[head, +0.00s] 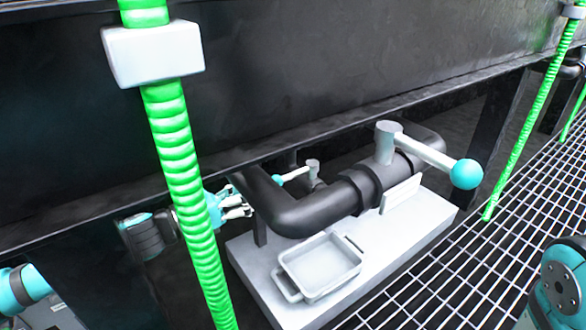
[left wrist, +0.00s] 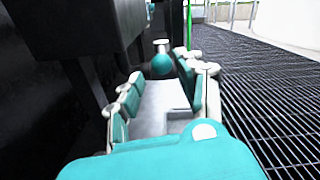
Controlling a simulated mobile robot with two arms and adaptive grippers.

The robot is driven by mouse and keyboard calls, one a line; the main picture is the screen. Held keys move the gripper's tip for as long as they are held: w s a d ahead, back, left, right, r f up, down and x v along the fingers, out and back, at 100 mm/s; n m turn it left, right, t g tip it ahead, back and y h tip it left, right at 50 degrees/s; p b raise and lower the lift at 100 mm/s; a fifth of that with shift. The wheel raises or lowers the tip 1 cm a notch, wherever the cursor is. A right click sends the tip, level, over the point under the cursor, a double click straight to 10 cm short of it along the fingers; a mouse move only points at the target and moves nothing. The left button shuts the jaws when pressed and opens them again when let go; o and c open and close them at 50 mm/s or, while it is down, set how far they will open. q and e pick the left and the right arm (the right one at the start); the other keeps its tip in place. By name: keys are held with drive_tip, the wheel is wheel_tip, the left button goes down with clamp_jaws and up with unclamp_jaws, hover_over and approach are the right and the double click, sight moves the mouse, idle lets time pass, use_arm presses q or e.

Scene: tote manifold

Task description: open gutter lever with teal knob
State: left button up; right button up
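A grey lever with a large teal knob (head: 466,173) sticks out to the right from a post (head: 387,142) on the thick black pipe (head: 320,212). A smaller lever with a teal knob (head: 279,181) stands behind the pipe and points left. My left gripper (head: 240,207) is beside the left end of the pipe, partly behind the green hose. In the left wrist view its fingers (left wrist: 163,85) are apart and empty. A teal knob (left wrist: 162,64) shows ahead between them, apart from the fingers; it looks like the smaller lever's. My right gripper is out of view.
A grey tray (head: 320,262) lies on the white platform (head: 263,265) in front of the pipe. A green ribbed hose (head: 180,160) hangs in front of my left arm. The black tank wall (head: 300,70) overhangs the pipes. Open floor grating (head: 480,260) lies to the right.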

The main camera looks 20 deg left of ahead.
sight(288, 175)
use_arm(q)
drive_tip(key=p+x, duration=0.1)
drive_tip(key=x, duration=0.2)
drive_tip(key=p+x, duration=0.1)
drive_tip(key=shift+w+d+r+p, duration=0.1)
drive_tip(key=shift+d+r+p, duration=0.15)
drive_tip(key=shift+r+p, duration=0.1)
drive_tip(key=x, duration=0.4)
drive_tip(key=shift+a+f+p, duration=0.1)
drive_tip(key=shift+f+p, duration=0.2)
drive_tip(key=shift+w+d, duration=0.4)
drive_tip(key=shift+w, duration=0.1)
drive_tip(key=shift+c, duration=0.4)
clamp_jaws()
